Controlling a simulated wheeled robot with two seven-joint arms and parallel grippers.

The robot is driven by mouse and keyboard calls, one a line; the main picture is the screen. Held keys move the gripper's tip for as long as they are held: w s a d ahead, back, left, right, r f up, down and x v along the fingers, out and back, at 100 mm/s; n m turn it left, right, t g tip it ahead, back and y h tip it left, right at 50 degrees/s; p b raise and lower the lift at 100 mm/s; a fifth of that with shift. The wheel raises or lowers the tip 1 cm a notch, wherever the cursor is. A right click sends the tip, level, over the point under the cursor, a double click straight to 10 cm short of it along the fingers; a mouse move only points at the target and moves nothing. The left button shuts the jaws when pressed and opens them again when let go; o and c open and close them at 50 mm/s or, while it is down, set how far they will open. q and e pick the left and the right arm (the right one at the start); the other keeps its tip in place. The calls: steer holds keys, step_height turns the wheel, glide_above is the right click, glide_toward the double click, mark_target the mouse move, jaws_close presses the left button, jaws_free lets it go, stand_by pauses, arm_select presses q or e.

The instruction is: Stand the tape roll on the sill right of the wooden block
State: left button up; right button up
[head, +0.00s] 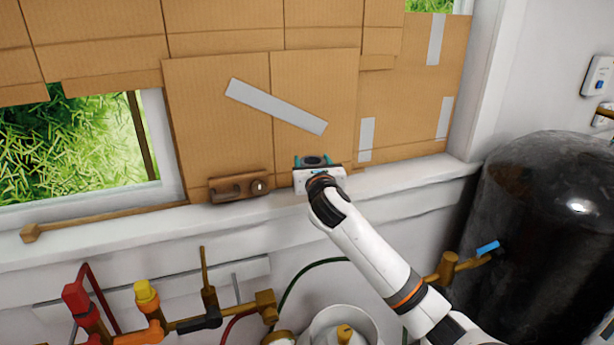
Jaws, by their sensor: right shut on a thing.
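The wooden block (238,188), brown with a pale round spot near its right end, lies on the white sill (395,180) against the cardboard. My right gripper (315,163) is to the right of the block, at the cardboard above the sill. Its teal fingers are shut on the tape roll (314,161), a small dark ring between them. The gripper body and wrist hide what is under the roll, so I cannot tell whether it touches the sill. My left gripper is not in view.
Cardboard sheets (215,120) with grey tape strips cover most of the window. A wooden stick (110,218) lies along the left sill. Pipes and valves (150,310) stand below, and a black tank (550,240) stands at right. The sill right of my gripper is clear.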

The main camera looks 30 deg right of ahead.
mark_target(306, 157)
steer(key=w, duration=0.3)
steer(key=shift+w+d+r, duration=0.15)
steer(key=shift+w+d, duration=0.15)
steer(key=shift+w, duration=0.1)
step_height(306, 157, down, 3)
steer(key=shift+w+r+p, duration=0.1)
steer(key=shift+p, duration=0.25)
steer(key=shift+d+f, duration=0.1)
steer(key=shift+f, duration=0.5)
step_height(306, 157, down, 2)
steer(key=shift+f, duration=0.25)
steer(key=shift+f+p, duration=0.25)
steer(key=shift+p, duration=0.1)
steer(key=shift+w+f, duration=0.1)
steer(key=shift+f, duration=0.05)
